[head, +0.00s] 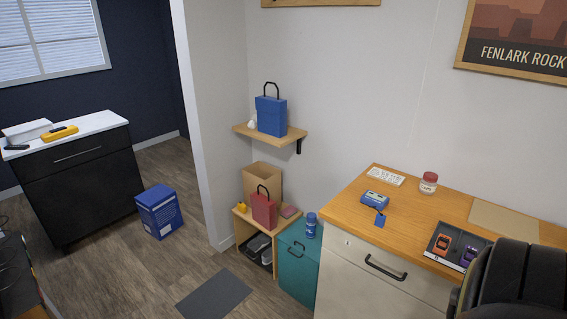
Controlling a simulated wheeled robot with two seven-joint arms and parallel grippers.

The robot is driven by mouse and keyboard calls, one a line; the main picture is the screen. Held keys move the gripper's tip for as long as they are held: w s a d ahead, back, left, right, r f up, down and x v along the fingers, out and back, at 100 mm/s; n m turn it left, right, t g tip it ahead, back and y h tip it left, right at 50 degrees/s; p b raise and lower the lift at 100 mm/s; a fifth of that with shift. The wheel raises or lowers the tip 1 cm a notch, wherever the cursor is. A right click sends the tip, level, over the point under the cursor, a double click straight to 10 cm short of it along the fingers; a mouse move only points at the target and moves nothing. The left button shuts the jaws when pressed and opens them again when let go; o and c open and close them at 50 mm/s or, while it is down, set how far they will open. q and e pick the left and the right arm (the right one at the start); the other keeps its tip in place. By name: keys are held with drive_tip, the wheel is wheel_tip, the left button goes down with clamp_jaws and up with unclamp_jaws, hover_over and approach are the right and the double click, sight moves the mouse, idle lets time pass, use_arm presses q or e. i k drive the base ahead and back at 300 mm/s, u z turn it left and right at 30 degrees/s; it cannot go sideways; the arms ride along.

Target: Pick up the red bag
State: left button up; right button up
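The red bag (264,210) stands upright on a low wooden shelf unit (240,216) against the wall, near the middle of the head view. It is a boxy red bag with a dark loop handle standing up on top. Its front and handle are in plain sight. Neither of my grippers is in view.
A blue bag (271,116) stands on a wall shelf (297,133) above. A brown paper bag (262,178) is behind the red bag. A blue box (159,211) and grey mat (214,295) are on the floor.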

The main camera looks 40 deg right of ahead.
sight(263, 208)
drive_tip(key=z, duration=1.5)
drive_tip(key=i, duration=0.35)
drive_tip(key=u, duration=0.15)
